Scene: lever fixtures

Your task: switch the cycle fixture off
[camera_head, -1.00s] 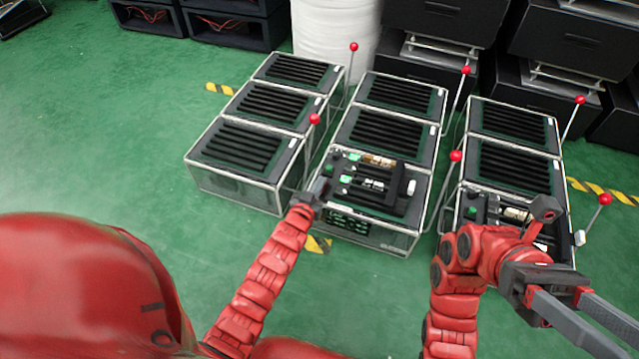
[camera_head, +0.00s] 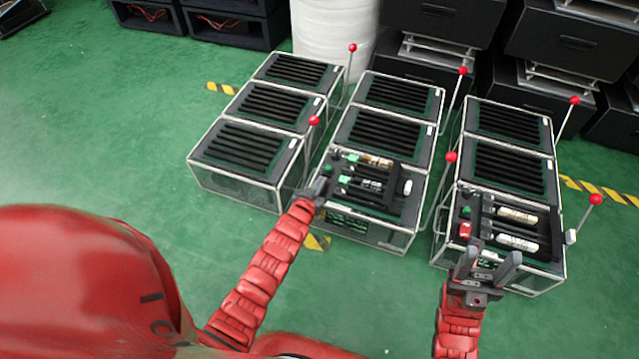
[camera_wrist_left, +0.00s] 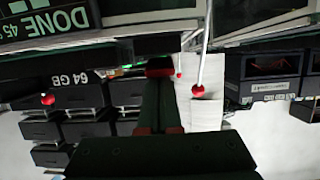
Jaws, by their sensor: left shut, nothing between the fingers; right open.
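Three rows of box fixtures with red-ball levers stand on the floor; I cannot tell which is the cycle fixture. The front middle box (camera_head: 365,233) has an open top with green lights and a lit panel. A lever ball (camera_head: 314,120) stands just left of it. My left gripper (camera_head: 320,186) is shut and empty at that box's front left corner; its closed fingers show in the left wrist view (camera_wrist_left: 160,68). The front right box (camera_head: 543,281) holds pale cylinders, a green button and a red button. My right gripper (camera_head: 490,256) is open and empty over its front edge.
More levers rise between and beside the rows, with red balls (camera_head: 451,157) and (camera_head: 596,199). In the left wrist view, a display (camera_wrist_left: 45,25) reads "DONE". Dark racks (camera_head: 440,20) and a white drum (camera_head: 333,35) stand behind. Green floor (camera_head: 110,140) at left is clear.

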